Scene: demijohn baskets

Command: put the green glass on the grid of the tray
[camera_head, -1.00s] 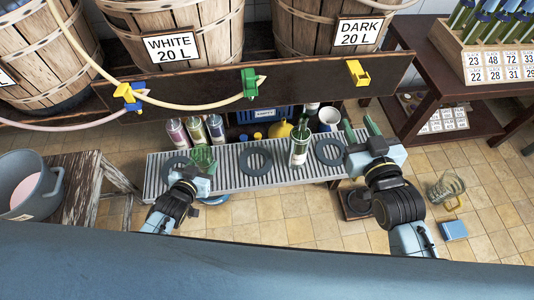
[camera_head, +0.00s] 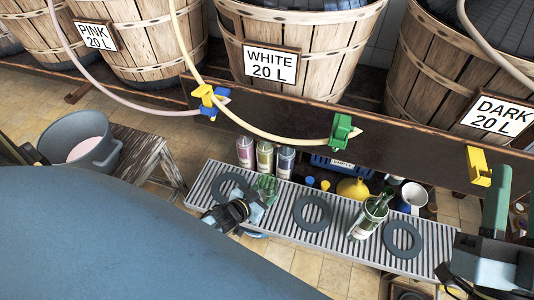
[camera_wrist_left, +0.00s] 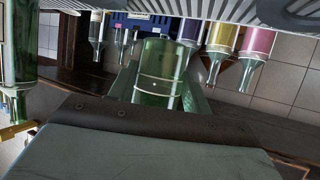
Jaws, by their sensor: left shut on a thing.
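My left gripper (camera_head: 262,192) is shut on the green glass (camera_head: 266,186), a clear green tumbler. In the left wrist view the glass (camera_wrist_left: 160,75) sits between the two fingers. The tray (camera_head: 340,244) is a long grey slatted grid. In the head view the glass overlaps the tray's left part, between the first two dark rings; whether it touches the grid I cannot tell. My right gripper (camera_head: 512,200) is at the right edge of the head view, its two green fingers apart with nothing seen between them.
Dark rings (camera_head: 301,224) lie on the tray. A labelled green bottle (camera_head: 369,216) stands on it, right of the middle ring. Several labelled bottles (camera_head: 264,158), a yellow funnel (camera_head: 353,189) and a white mug (camera_head: 413,196) are behind it. A grey bucket (camera_head: 92,150) stands left on a wooden stool.

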